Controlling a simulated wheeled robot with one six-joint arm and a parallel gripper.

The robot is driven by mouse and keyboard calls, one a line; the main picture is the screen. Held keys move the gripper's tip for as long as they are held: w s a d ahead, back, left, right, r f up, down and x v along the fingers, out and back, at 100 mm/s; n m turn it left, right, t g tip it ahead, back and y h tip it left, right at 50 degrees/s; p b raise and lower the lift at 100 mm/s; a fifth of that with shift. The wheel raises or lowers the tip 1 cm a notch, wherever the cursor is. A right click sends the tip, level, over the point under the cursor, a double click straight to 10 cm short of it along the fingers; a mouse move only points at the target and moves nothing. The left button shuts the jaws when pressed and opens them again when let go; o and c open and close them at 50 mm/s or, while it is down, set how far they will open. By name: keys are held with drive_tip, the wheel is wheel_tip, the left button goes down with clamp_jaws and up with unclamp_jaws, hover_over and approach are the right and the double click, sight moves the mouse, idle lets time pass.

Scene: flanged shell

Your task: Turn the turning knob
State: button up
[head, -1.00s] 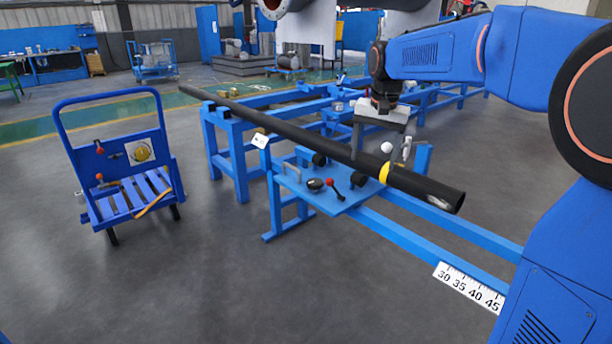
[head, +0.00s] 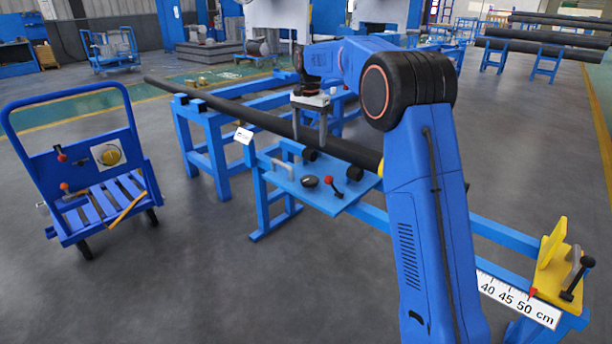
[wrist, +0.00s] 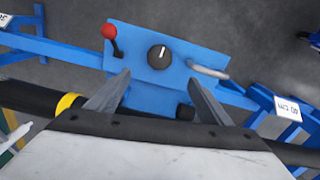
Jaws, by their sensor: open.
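The turning knob (head: 310,182) looks like a round black dial on a small blue panel (head: 336,204). In the wrist view the knob (wrist: 159,57) shows a white pointer line, pointing nearly up in the picture. My gripper (head: 310,143) points down, above and behind the panel, close to the black pipe. In the wrist view its two fingers (wrist: 159,80) are spread wide, with nothing between the tips. The knob appears just beyond the tips, centred between them, and I see no contact.
A red-balled lever (head: 327,181) stands right of the knob, and a grey handle (head: 283,168) stands left. The long black pipe (head: 225,108) runs behind the panel. A blue cart (head: 78,160) is at left. The yellow end stop (head: 552,262) is at right. Floor is clear in front.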

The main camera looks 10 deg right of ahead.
sight(309, 179)
wheel_tip(309, 179, down, 17)
idle(0.6)
drive_tip(key=shift+c, duration=0.7)
drive_tip(key=c, duration=0.9)
